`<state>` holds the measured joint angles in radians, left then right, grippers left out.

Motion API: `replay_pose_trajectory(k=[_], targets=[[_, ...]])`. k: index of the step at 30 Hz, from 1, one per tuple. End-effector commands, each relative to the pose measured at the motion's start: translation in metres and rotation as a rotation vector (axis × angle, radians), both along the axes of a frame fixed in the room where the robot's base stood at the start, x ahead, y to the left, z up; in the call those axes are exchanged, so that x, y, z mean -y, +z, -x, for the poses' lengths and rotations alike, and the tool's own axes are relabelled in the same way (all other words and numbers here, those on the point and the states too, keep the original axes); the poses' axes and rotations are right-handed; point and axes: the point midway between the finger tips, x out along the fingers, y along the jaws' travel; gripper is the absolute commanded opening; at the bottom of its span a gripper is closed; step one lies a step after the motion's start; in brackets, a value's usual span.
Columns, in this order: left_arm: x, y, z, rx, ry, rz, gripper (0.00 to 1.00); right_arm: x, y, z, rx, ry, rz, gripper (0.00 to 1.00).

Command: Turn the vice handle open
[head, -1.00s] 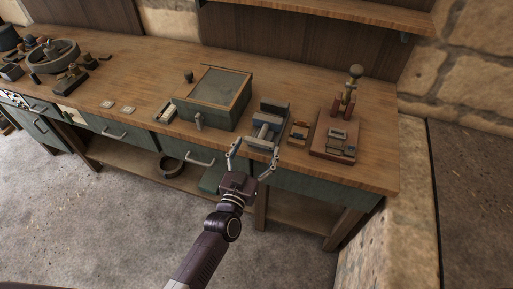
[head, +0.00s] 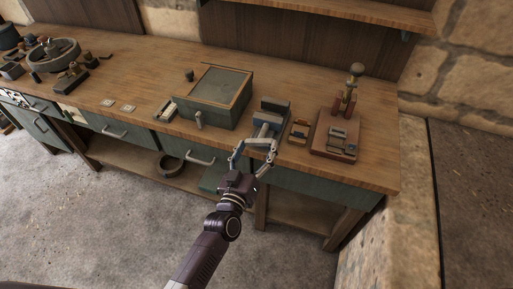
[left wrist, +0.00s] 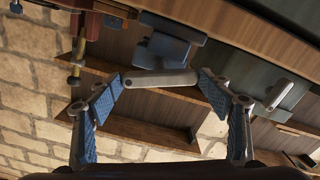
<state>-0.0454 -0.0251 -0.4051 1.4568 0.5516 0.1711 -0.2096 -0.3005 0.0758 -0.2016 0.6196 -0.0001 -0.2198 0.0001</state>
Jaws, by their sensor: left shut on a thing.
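The vice (head: 272,108), blue-grey with a dark jaw, stands at the bench's front edge in the head view. It also shows in the left wrist view (left wrist: 170,45). Its handle (left wrist: 160,81) is a pale bar below the vice body in the left wrist view. My left gripper (head: 254,144) is at the front of the vice, its blue-padded fingers at the two ends of the handle, shut on it. My right gripper is not in view.
A green box with a framed top (head: 220,88) stands left of the vice. A small wooden block holder (head: 299,131) and a brown base with an upright post (head: 333,143) stand to the right. Drawer handles (head: 200,160) stick out below the bench top (head: 140,70).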

Motion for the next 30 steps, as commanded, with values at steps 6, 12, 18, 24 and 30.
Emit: replay_pose_trajectory(k=[6, 12, 18, 24, 30], targets=[[0.0, 0.003, -0.002, -0.057, 0.0, 0.203, 0.48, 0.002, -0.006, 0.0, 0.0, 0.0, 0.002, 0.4], [0.0, 0.004, -0.003, -0.114, 0.0, 0.383, 0.48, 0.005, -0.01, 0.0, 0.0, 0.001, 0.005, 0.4], [0.0, 0.004, -0.003, -0.173, -0.001, 0.565, 0.48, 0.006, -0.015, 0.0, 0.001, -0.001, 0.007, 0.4], [0.001, 0.005, -0.003, -0.23, -0.003, 0.743, 0.47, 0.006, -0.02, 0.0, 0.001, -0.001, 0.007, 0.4], [0.001, 0.006, -0.003, -0.262, -0.004, 0.839, 0.48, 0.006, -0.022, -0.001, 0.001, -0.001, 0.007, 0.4]])
